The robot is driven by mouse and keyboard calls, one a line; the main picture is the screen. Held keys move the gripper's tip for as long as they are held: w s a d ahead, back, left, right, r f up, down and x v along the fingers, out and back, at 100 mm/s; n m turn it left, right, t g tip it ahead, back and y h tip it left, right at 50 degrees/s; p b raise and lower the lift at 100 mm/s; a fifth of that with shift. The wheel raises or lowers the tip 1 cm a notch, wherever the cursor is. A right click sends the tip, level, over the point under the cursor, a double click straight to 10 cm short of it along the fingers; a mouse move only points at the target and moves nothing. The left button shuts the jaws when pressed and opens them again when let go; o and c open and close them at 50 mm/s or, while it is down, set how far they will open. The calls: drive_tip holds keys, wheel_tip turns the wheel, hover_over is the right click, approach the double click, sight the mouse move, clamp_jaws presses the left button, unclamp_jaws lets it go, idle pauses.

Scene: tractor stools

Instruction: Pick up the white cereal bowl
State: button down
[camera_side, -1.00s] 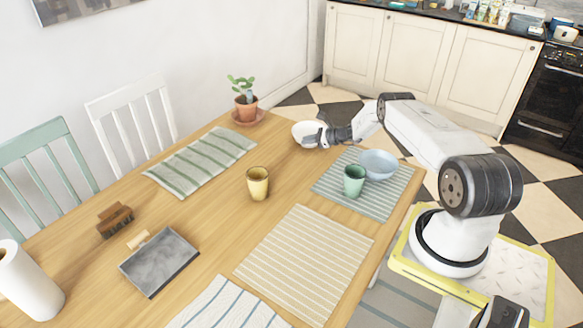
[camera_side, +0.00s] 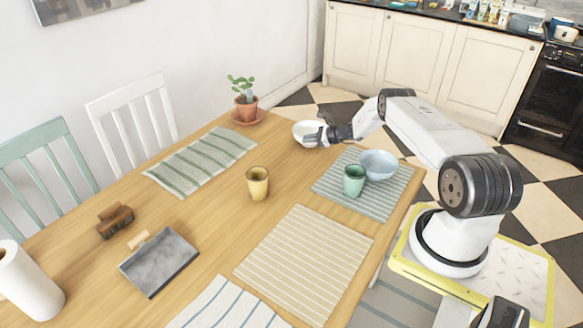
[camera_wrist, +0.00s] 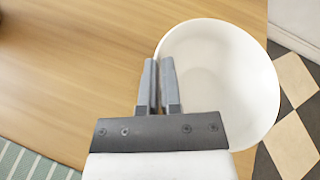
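The white cereal bowl (camera_side: 303,131) stands upright on the wooden table near its far end, just right of the potted cactus. It fills the upper right of the wrist view (camera_wrist: 235,85). My gripper (camera_side: 318,138) is at the bowl's near right side in the side view. In the wrist view my gripper's two fingers (camera_wrist: 159,62) are close together at the bowl's left rim, one on each side of it, with a thin gap between them. They look closed on the rim. The finger ends hide part of that rim.
A blue bowl (camera_side: 378,165) and a green cup (camera_side: 353,181) stand on a striped mat (camera_side: 335,188) near my arm. The potted cactus (camera_side: 246,105) is left of the white bowl. A yellow cup (camera_side: 257,183) stands mid-table. Bare wood lies between.

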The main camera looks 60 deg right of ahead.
wheel_tip(320, 180, up, 3)
drive_tip(key=shift+f, duration=0.15)
drive_tip(key=s+a+r, duration=0.7)
drive_tip(key=s+r, duration=0.2)
drive_tip(key=s, duration=0.2)
drive_tip(key=shift+s+a+r, duration=0.15)
drive_tip(key=shift+s+r, duration=0.2)
drive_tip(key=shift+s, duration=0.05)
idle(0.8)
